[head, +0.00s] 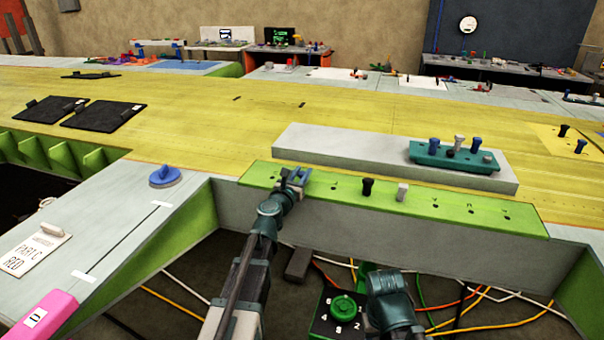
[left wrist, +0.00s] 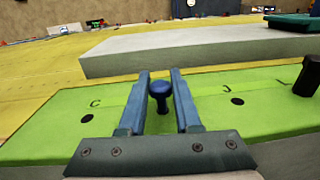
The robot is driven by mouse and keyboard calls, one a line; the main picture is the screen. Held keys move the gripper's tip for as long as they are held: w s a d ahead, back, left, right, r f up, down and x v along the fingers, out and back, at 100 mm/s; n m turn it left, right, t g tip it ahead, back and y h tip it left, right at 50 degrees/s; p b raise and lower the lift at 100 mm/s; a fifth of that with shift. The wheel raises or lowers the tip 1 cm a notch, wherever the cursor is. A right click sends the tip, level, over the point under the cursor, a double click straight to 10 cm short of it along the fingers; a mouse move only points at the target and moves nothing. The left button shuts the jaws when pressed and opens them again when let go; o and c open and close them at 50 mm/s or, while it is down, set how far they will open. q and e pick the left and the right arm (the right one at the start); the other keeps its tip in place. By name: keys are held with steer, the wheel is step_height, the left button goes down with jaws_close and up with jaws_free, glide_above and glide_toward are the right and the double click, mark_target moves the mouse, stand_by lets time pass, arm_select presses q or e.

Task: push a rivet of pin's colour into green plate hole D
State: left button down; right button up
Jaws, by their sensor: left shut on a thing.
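The green plate (head: 440,207) lies along the front edge of the table, with marked holes. A black rivet (head: 367,187) and a light grey rivet (head: 402,192) stand upright in it near its middle. My left gripper (head: 296,176) is over the plate's left part, shut on a blue rivet. A hole beside a letter C (left wrist: 95,103) is left of the fingers, another hole (left wrist: 237,101) right. I cannot tell which hole is D.
A yellow pad (head: 565,145) with rivets lies at right. A blue disc (head: 165,176) and a "PART C RED" sign (head: 35,248) lie at left. A green dial (head: 343,307) is below.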

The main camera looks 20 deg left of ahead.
arm_select(q)
steer(key=shift+f+b, duration=0.8)
steer(key=shift+f, duration=0.15)
arm_select(e)
steer(key=shift+f, duration=0.95)
arm_select(q)
steer(key=c, duration=0.5)
jaws_free()
